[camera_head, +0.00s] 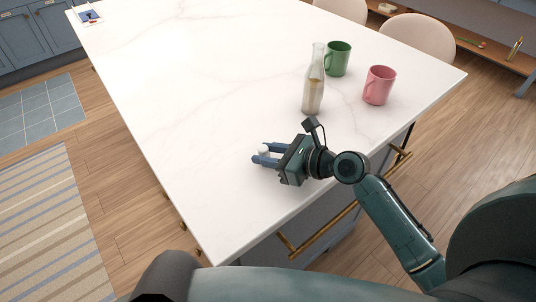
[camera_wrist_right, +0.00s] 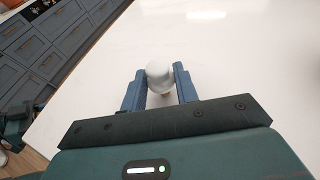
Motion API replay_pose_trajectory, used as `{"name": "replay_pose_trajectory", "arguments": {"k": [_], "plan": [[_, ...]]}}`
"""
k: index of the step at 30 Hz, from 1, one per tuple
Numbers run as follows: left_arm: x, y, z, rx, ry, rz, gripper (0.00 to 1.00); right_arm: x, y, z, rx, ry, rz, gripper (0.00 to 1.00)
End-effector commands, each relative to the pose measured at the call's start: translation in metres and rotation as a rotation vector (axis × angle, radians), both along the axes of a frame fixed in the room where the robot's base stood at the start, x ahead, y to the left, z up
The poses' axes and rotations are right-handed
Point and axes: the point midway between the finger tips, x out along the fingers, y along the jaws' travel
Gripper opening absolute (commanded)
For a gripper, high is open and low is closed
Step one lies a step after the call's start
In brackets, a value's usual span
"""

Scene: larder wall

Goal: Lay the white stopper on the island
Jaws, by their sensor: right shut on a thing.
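The white stopper (camera_head: 264,150) is between the blue fingers of my right gripper (camera_head: 264,156). In the right wrist view the stopper (camera_wrist_right: 159,76) shows as a rounded white piece, and my right gripper (camera_wrist_right: 160,86) is shut on it. A small tan part shows beneath the stopper. The gripper is over the near part of the island (camera_head: 190,95), which has a white marbled top. I cannot tell whether the stopper touches the top. My left gripper is not in view.
A glass bottle (camera_head: 314,85) stands behind the right gripper, near a green mug (camera_head: 339,58) and a pink mug (camera_head: 379,85). Pale chairs (camera_head: 420,35) stand beyond the far right edge. The left and middle of the top are clear.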

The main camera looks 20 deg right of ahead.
Motion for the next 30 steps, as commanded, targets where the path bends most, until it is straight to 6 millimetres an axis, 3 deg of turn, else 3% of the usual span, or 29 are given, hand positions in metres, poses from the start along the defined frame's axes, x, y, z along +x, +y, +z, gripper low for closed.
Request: {"name": "replay_pose_trajectory", "arguments": {"k": [8, 9, 17, 25, 30], "plan": [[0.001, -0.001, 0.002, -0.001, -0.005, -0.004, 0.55, 0.000, 0.000, -0.001, -0.001, -0.001, -0.001, 0.05], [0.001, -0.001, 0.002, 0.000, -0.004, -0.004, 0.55, 0.000, 0.000, -0.002, -0.001, -0.001, -0.001, 0.31], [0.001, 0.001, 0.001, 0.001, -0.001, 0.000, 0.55, 0.000, 0.000, -0.001, -0.001, -0.002, 0.000, 0.52], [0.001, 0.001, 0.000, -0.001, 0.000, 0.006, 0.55, 0.000, 0.000, 0.001, -0.001, -0.004, 0.000, 0.52], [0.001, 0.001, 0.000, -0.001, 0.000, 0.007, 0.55, -0.014, -0.013, 0.006, -0.003, -0.002, -0.001, 0.52]]}}
